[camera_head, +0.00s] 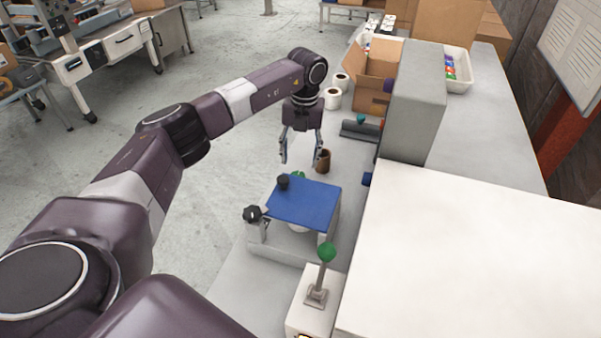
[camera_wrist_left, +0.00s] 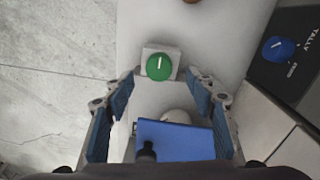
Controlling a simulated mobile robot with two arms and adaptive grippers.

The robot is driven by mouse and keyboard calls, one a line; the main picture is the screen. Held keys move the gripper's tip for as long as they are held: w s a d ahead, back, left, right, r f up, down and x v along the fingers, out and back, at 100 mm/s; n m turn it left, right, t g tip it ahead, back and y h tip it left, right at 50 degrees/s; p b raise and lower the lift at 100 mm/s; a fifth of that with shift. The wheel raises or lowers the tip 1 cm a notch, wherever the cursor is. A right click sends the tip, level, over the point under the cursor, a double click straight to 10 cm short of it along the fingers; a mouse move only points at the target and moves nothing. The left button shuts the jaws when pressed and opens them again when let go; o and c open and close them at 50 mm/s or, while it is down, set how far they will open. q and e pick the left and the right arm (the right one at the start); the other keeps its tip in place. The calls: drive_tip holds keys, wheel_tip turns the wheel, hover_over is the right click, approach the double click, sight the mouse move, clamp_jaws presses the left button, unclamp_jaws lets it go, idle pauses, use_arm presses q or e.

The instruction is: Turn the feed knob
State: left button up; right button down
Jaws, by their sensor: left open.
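A round green knob (camera_wrist_left: 159,67) with a white pointer line sits on a small light grey block (camera_wrist_left: 174,52) in the left wrist view. In the head view the green knob (camera_head: 298,175) shows only in part, behind the blue plate (camera_head: 305,202). My left gripper (camera_head: 300,161) is open and empty and points down above the knob. In the left wrist view the knob lies between its two fingertips, and I see no contact. A blue knob (camera_wrist_left: 279,49) with a white line sits on a dark panel marked TALLY. I cannot read a feed label. My right gripper is not in view.
A black knob (camera_head: 253,213) is at the blue plate's left side. A green-ball lever (camera_head: 326,252) stands in front. A brown cup (camera_head: 323,160) stands close by my left gripper. A grey column (camera_head: 414,100) and a white top (camera_head: 480,250) bound the right side.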

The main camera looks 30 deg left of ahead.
sight(299, 175)
use_arm(q)
drive_tip(key=f, duration=0.1)
drive_tip(key=f+p, duration=0.1)
drive_tip(key=f, duration=0.3)
drive_tip(key=shift+s+a+p, duration=0.1)
drive_tip(key=shift+s+p, duration=0.2)
drive_tip(key=shift+w+f, duration=0.1)
drive_tip(key=shift+f, duration=0.55)
drive_tip(key=c, duration=1.2)
drive_tip(key=shift+o, duration=0.2)
